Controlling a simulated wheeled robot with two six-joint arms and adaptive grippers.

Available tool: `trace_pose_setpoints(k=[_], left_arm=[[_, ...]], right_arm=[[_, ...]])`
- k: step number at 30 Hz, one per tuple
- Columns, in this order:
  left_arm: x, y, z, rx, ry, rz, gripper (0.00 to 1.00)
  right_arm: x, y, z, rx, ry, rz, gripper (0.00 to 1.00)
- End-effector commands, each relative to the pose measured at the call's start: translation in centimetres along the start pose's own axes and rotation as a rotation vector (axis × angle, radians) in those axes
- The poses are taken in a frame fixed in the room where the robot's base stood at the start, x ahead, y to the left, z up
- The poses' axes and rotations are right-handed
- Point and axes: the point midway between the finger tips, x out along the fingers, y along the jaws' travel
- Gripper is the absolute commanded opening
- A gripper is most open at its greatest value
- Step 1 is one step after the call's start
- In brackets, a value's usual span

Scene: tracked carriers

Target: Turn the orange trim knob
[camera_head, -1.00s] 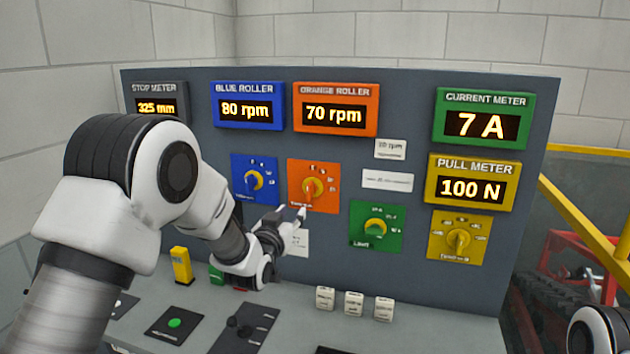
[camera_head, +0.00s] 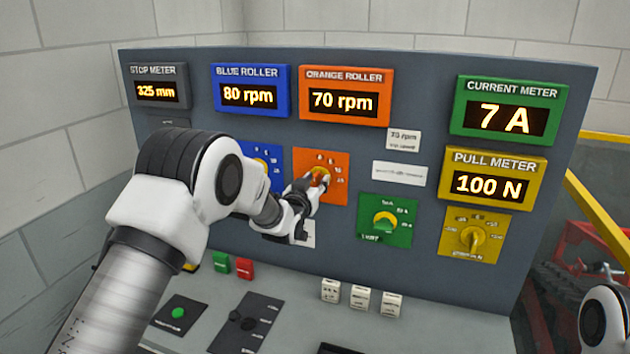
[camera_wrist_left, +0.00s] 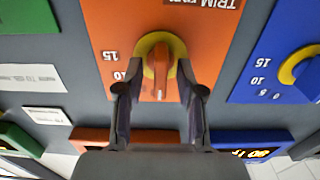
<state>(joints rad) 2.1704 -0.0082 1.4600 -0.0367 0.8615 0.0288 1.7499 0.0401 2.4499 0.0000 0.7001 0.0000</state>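The orange trim knob (camera_head: 319,174) sits on an orange plate (camera_head: 338,192) in the middle of the panel. My left gripper (camera_head: 311,186) is right at it and partly hides it in the head view. In the left wrist view the knob (camera_wrist_left: 161,68) shows an orange grip bar on a yellow ring. The two fingertips (camera_wrist_left: 159,64) stand on either side of the bar, with a visible gap on each side. The left gripper is open. My right gripper is out of view. The orange roller meter (camera_head: 343,101) reads 70 rpm.
A blue knob plate (camera_head: 262,182) is close on the left, partly behind my left arm. A green knob (camera_head: 385,222) and a yellow knob (camera_head: 472,238) are to the right. White labels (camera_head: 399,173) lie between. Small white blocks (camera_head: 360,297) stand on the desk below.

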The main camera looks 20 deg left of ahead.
Motion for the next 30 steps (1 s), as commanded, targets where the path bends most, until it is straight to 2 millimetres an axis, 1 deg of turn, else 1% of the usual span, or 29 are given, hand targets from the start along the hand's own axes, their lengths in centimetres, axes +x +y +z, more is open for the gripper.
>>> trace_pose_setpoints(k=[1, 2, 3, 11, 17, 23, 30], left_arm=[[0.0, 0.0, 0.0, 0.0, 0.0, 0.0, 0.23], [0.0, 0.0, 0.0, 0.0, 0.0, 0.0, 0.13], [0.0, 0.0, 0.0, 0.0, 0.0, 0.0, 0.0], [0.0, 0.0, 0.1, 0.002, -0.001, 0.0, 0.0], [0.0, 0.0, 0.2, 0.029, -0.002, 0.0, 0.0], [0.0, 0.0, 0.5, 0.116, -0.002, 0.0, 0.0], [0.0, 0.1, 0.7, 0.301, -0.001, 0.0, 0.0]], right_arm=[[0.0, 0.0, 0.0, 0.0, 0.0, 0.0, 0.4], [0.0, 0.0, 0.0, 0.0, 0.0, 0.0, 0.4], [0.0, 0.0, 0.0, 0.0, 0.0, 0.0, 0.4], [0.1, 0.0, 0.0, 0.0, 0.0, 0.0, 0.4], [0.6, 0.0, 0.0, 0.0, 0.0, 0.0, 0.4], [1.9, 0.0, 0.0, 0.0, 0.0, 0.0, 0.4], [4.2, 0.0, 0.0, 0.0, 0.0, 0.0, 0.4]])
